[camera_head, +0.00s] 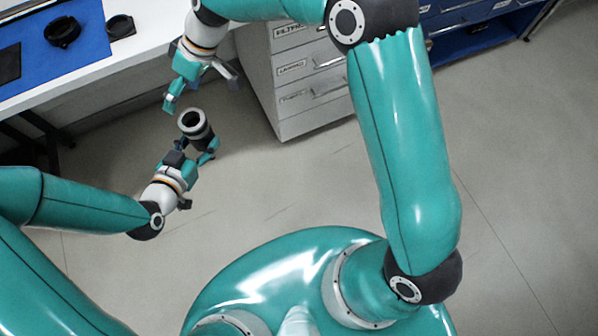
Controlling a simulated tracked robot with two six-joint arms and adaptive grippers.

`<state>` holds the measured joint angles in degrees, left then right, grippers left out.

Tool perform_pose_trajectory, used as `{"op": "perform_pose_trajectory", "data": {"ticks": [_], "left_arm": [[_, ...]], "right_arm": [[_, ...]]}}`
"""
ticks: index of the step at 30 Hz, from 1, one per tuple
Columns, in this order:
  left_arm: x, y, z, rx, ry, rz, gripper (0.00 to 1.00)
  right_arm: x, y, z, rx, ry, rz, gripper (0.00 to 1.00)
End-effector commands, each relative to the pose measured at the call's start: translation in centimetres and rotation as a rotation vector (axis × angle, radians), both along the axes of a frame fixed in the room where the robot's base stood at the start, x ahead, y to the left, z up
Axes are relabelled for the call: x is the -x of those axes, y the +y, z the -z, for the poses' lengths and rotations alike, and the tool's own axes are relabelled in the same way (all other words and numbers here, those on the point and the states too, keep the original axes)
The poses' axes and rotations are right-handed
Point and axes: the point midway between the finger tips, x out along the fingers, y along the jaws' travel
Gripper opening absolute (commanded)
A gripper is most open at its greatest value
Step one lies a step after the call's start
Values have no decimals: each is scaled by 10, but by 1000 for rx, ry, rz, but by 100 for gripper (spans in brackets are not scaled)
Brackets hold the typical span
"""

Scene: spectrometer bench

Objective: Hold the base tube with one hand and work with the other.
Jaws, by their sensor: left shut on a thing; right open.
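The base tube (194,124) is a short dark cylinder with a pale rim around its open top. The fingers partly hide the tube's lower part.
A white bench (105,68) with a blue mat (30,45) is at the upper left. A black ring (62,32), a small dark part (121,27) and a flat black plate (9,63) lie there. A drawer cabinet (308,75) stands behind the grippers. The floor is clear.

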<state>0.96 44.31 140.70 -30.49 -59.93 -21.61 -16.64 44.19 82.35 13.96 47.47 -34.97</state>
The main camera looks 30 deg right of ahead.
Motion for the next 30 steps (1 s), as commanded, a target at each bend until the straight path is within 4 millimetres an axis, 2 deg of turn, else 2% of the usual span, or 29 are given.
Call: {"op": "perform_pose_trajectory", "data": {"ticks": [3,5,6,9,12,15,18,21,24,30], "left_arm": [[0,0,-1,1,-2,0,0],[0,0,0,1,-2,0,0],[0,0,-1,1,-2,0,0],[0,0,-1,1,-2,0,0],[0,0,-1,1,-2,0,0],[0,0,-1,1,-2,0,0],[0,0,-1,1,-2,0,0],[0,0,-1,1,-2,0,0],[0,0,-1,1,-2,0,0],[0,0,-1,1,-2,0,0]], "right_arm": [[-17,-39,53,-70,40,258,89],[-8,-61,91,-47,78,368,89],[4,-74,115,-18,105,423,89],[44,-102,169,57,170,521,89],[91,-125,210,113,229,608,89],[139,-140,239,147,282,680,89],[183,-149,255,160,327,737,89],[216,-153,261,159,364,779,89],[238,-154,263,153,390,808,89],[253,-154,263,145,407,830,89]]}}
